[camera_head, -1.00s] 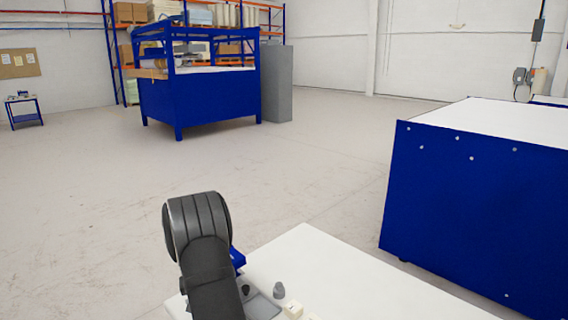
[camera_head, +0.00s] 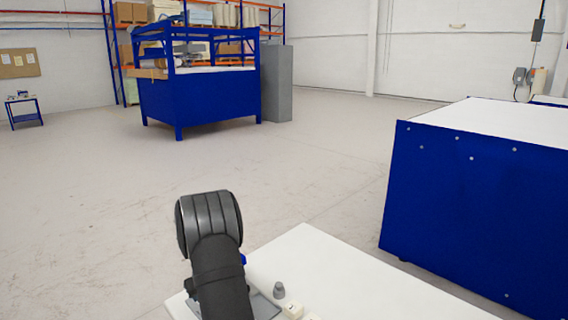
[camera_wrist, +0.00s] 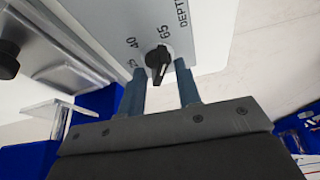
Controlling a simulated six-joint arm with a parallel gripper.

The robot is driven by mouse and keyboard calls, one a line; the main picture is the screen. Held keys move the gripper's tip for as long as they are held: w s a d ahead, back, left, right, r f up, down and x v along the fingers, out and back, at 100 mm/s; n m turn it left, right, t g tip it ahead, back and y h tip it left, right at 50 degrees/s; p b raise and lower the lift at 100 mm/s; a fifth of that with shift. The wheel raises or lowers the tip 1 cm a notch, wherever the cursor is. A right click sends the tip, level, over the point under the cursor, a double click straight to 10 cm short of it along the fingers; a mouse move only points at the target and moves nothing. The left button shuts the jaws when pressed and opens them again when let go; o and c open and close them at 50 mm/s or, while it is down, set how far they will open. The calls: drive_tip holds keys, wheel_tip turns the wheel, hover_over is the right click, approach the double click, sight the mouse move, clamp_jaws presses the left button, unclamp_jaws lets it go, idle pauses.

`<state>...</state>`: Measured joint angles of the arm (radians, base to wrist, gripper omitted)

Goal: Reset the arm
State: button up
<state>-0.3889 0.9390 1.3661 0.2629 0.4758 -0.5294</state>
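My gripper (camera_wrist: 159,72) shows in the wrist view with two blue-grey fingers spread apart and nothing held between them. A black knob (camera_wrist: 157,60) on a light grey panel (camera_wrist: 130,17) appears between the fingertips, with a gap on each side. The panel is marked 40, 65 and DEPTH, and another number is partly hidden by the left finger. I cannot tell how far the fingertips are from the panel. In the head view my dark arm shows at the lower middle, and the gripper is hidden.
A white tabletop (camera_head: 350,285) bears a small grey knob-shaped part (camera_head: 279,289) and a cream block (camera_head: 292,310) beside my arm. A blue-sided bench (camera_head: 480,205) stands at the right. A blue framed station (camera_head: 205,100) stands farther back, with open floor between.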

drive_tip(key=shift+w+d+n+g+y, duration=0.1)
drive_tip(key=shift+n+g+y, duration=0.45)
drive_tip(key=shift+n, duration=1.35)
drive_tip(key=s+d+r+m+t+h, duration=0.1)
drive_tip(key=s+r+m, duration=0.25)
drive_tip(key=r, duration=0.45)
drive_tip(key=s+d+r+m+t+h, duration=0.1)
drive_tip(key=s+r+m, duration=0.25)
drive_tip(key=r, duration=0.45)
drive_tip(key=x, duration=1.7)
drive_tip(key=shift+w+d+f, duration=0.1)
drive_tip(key=shift+d+f, duration=0.2)
drive_tip(key=shift+d, duration=0.05)
